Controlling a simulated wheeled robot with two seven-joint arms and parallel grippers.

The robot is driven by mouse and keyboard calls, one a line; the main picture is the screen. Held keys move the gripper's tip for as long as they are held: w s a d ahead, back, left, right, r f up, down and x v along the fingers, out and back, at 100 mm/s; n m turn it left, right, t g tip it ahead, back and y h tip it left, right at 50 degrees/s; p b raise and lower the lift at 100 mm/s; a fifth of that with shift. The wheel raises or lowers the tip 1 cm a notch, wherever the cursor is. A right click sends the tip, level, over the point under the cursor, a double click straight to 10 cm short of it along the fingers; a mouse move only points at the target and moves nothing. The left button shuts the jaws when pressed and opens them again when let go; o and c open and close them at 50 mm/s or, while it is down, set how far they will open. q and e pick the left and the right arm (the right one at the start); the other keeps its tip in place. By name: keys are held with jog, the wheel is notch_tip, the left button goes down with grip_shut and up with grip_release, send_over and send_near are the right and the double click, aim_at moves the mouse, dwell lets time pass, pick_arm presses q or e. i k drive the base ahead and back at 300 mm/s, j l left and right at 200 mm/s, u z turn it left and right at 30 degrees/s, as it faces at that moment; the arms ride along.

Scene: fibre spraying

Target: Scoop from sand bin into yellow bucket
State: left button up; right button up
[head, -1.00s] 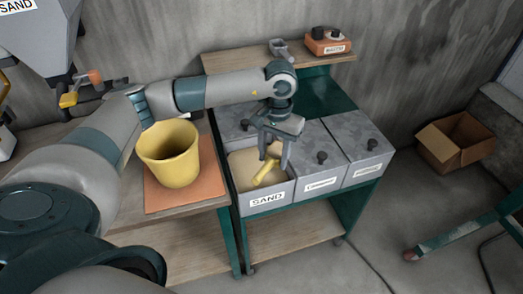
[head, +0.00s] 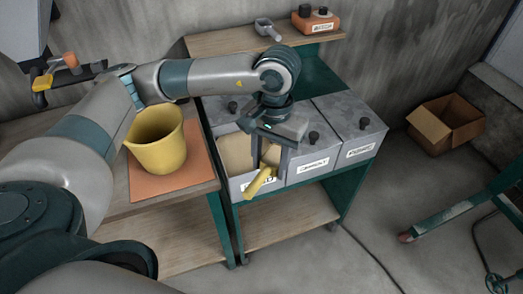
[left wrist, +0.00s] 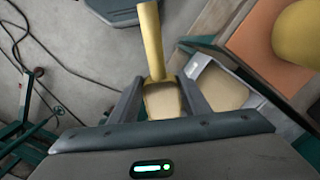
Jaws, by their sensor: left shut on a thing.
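My left gripper (head: 267,172) is shut on a yellow-handled scoop (head: 260,183) over the front of the sand bin (head: 242,188). The scoop's handle points down toward the viewer and partly covers the SAND label. In the left wrist view the scoop (left wrist: 151,40) sits between the fingers (left wrist: 160,98), and its tan part looks like sand, though the amount is unclear. Tan sand shows in the open bin, also in the left wrist view (left wrist: 218,90). The yellow bucket (head: 158,148) stands upright on an orange board (head: 160,182), left of the bin. My right gripper is not in view.
Lidded grey bins (head: 313,160) stand right of the sand bin on a green cart. A shelf behind holds a grey scoop (head: 267,29) and an orange box (head: 314,20). A cardboard box (head: 446,122) is on the floor at right.

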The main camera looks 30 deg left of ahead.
aim_at(156, 137)
jog(key=i+l, duration=1)
jog(key=u, duration=2.3)
jog(key=i+l, duration=0.05)
